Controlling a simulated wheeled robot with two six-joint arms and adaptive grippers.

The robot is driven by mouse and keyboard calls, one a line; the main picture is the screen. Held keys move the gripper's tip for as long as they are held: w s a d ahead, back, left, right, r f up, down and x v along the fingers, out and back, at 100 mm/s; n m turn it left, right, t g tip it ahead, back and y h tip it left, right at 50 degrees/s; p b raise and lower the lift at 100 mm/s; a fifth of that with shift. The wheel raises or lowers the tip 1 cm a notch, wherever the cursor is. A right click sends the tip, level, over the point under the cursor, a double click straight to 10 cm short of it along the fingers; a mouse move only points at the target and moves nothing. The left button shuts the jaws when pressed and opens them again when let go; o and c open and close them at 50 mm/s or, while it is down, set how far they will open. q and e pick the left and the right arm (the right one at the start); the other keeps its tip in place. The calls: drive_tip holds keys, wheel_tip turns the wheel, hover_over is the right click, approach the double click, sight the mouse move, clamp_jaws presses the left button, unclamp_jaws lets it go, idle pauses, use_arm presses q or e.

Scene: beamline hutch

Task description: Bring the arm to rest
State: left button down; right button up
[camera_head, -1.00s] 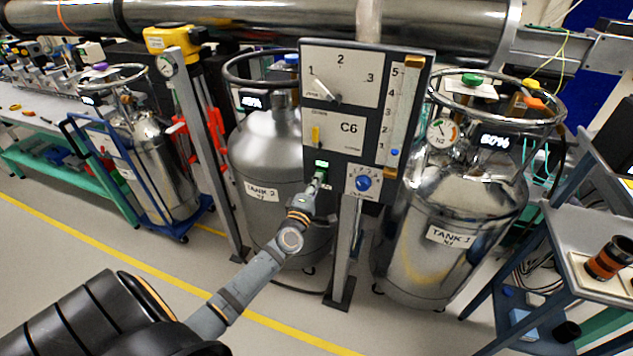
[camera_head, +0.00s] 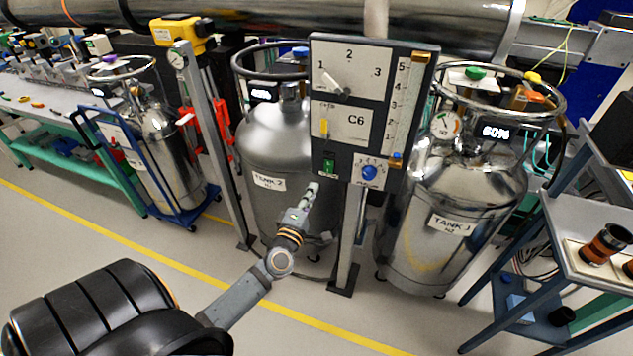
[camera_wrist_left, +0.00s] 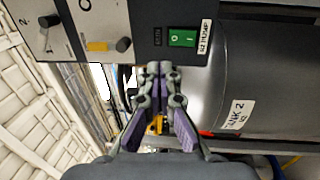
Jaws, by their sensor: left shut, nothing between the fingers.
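My left arm (camera_head: 240,297) reaches in from the lower left in the head view. My left gripper (camera_head: 313,187) is shut and empty, in front of Tank 2 (camera_head: 265,140) and just below the lower edge of the control panel (camera_head: 401,60). In the left wrist view the fingertips (camera_wrist_left: 160,68) meet just below the panel's lower edge, left of the green rocker switch (camera_wrist_left: 182,39). The fingers look apart from the switch, which also shows in the head view (camera_head: 329,165). My right gripper does not show.
The panel carries a blue knob (camera_head: 369,172) and stands on a grey post (camera_head: 349,235). Tank 1 (camera_head: 450,195) stands right of it. A shelf cart (camera_head: 600,235) is at the far right, a blue trolley (camera_head: 183,218) at left. Floor in front is clear.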

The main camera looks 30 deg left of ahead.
use_arm(q)
drive_tip(key=shift+s+d+r, duration=0.1)
drive_tip(key=shift+s+r, duration=0.05)
drive_tip(key=shift+s, duration=0.4)
drive_tip(key=shift+s+d+r, duration=0.1)
drive_tip(key=shift+s, duration=0.4)
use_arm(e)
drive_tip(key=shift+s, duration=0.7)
